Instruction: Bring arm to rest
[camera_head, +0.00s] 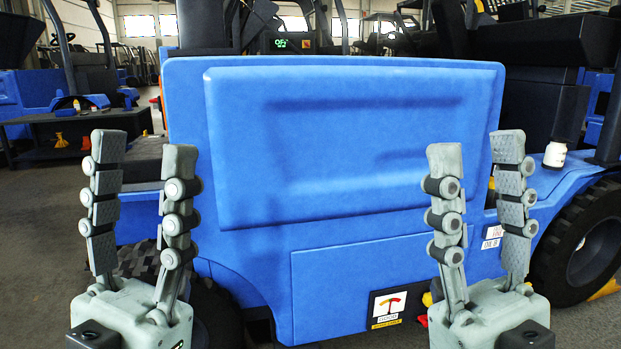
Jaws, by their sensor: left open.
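My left gripper (141,150) is at the left of the head view, fingers pointing up. Its two fingers stand apart with nothing between them. My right gripper (476,148) is at the right, also pointing up, its fingers apart and empty. Both grippers are in front of a large blue vehicle (345,150) with a raised side panel. I cannot tell the exact gap between the fingers and the vehicle. The upper arms are not in view.
A white bottle (555,155) stands on the blue vehicle's ledge at the right. A black wheel (592,245) is below it. A dark table (75,130) with small yellow and red items stands at the back left. Grey floor (40,260) shows at the left.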

